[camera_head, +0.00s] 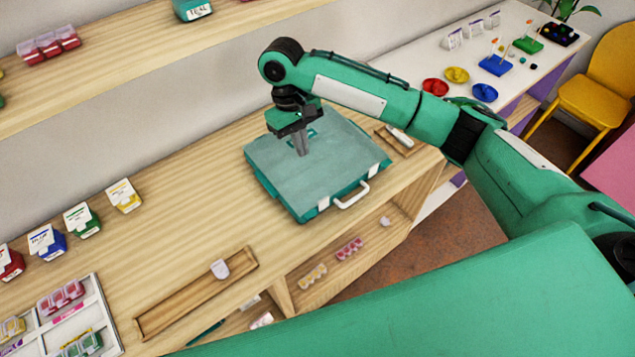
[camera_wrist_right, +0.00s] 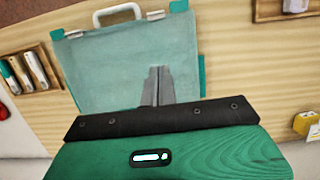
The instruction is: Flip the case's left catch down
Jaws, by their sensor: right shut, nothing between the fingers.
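The teal case (camera_head: 315,165) lies closed on the wooden counter, its white handle (camera_head: 351,196) on the front side. The left catch (camera_head: 323,203) is a small pale tab left of the handle, and the right catch (camera_head: 374,170) is right of it. Whether either is up or down is too small to tell. My right gripper (camera_head: 303,152) is shut and empty, pointing down over the lid, away from both catches. In the right wrist view the gripper (camera_wrist_right: 158,72) is over the lid (camera_wrist_right: 115,65), with the handle (camera_wrist_right: 118,12) beyond. My left gripper is not in view.
A wooden tray with tools (camera_head: 399,139) lies close to the right of the case. A long wooden tray (camera_head: 195,295) lies at the front left. Several colored bead boxes (camera_head: 82,220) stand at the left. Open counter lies left of the case.

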